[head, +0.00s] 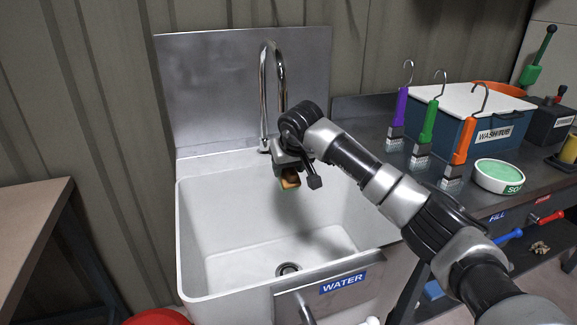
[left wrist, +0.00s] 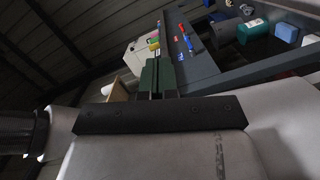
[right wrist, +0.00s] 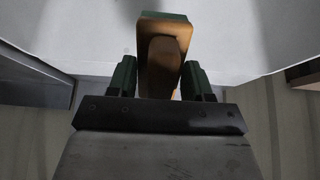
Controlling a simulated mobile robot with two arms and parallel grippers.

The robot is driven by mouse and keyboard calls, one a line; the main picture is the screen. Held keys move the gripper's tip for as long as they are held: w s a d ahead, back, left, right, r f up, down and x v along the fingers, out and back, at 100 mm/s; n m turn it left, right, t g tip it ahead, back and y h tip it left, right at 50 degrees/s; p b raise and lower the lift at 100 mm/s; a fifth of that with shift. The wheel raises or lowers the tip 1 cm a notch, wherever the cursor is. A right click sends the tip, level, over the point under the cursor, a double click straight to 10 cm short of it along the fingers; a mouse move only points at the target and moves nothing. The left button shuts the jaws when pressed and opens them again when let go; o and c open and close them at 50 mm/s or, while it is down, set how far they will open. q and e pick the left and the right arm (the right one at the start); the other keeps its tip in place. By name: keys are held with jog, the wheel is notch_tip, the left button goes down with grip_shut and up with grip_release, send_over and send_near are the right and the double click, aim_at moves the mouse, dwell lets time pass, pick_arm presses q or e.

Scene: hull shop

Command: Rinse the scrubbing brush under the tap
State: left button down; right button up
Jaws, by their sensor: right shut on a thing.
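The scrubbing brush (head: 290,180) is a small wooden block with a greenish edge, held over the white sink (head: 190,225) below the chrome tap (head: 264,90). In the right wrist view the brush (right wrist: 163,60) shows its brown wooden handle between the two green fingers. My right gripper (head: 290,168) is shut on it; in the head view the arm partly hides the grip. I cannot see water running from the spout. My left gripper (left wrist: 158,78) shows only in the left wrist view, away from the sink, with its green fingers close together and nothing seen between them.
A dark bench at the right carries a blue wash tub (head: 455,130), purple, green and orange hooked brushes (head: 428,122) and a round soap dish (head: 498,176). A panel marked WATER (head: 340,285) is on the sink's front. A wooden table (head: 30,225) stands at left.

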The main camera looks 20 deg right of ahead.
aim_at(368, 323)
pick_arm(q)
jog(key=w+a+r+m+t+y, duration=0.1)
jog(key=w+a+r+m+y, duration=0.5)
jog(key=w+r+m+y, duration=0.55)
jog(key=shift+m, duration=0.75)
jog(key=shift+s+a+f, duration=0.1)
jog(key=shift+s+f, duration=0.1)
jog(key=shift+f, duration=1.15)
jog(key=shift+s+a+f, duration=0.1)
jog(key=shift+s+f, duration=0.1)
jog(key=shift+f, duration=1.15)
jog(key=shift+s+f, duration=0.2)
jog(key=shift+f, duration=1.15)
jog(key=shift+f, duration=2.9)
jog(key=shift+r, duration=0.1)
jog(key=shift+r, duration=4.45)
